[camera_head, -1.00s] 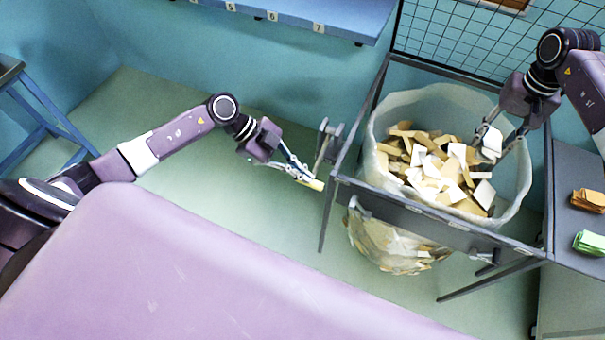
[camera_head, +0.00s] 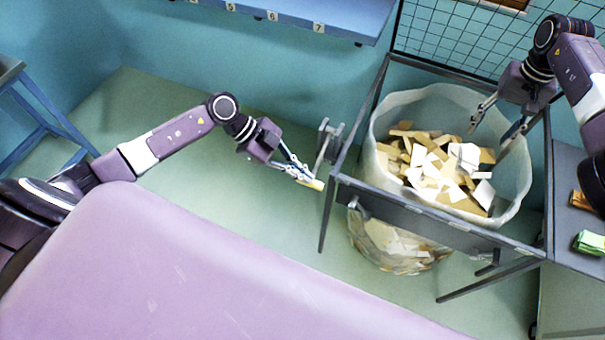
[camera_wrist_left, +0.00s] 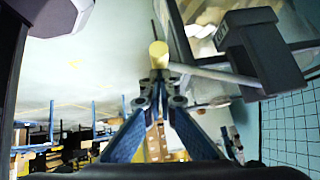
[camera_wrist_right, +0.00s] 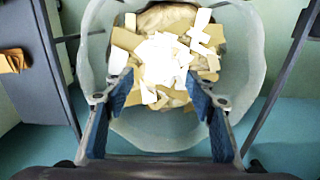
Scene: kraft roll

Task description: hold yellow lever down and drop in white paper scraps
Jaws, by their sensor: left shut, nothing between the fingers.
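The yellow lever knob (camera_head: 317,185) is at the left side of the grey frame. My left gripper (camera_head: 307,177) is shut with its fingertips at the knob. In the left wrist view the knob (camera_wrist_left: 159,52) sits just beyond the closed tips, at the end of a grey rod (camera_wrist_left: 215,75); I cannot tell how firm the contact is. My right gripper (camera_head: 489,130) is open and empty above the translucent bag (camera_head: 525,180). White paper scraps (camera_head: 466,156) lie on the tan and white pile inside the bag; they also show between the open fingers in the right wrist view (camera_wrist_right: 160,58).
The grey frame (camera_head: 440,222) surrounds the bag. A grey side table (camera_head: 570,170) at the right holds a green bundle (camera_head: 590,242) and an orange bundle (camera_head: 583,201). A wire grid (camera_head: 460,35) stands behind. A second filled bag (camera_head: 395,245) shows below.

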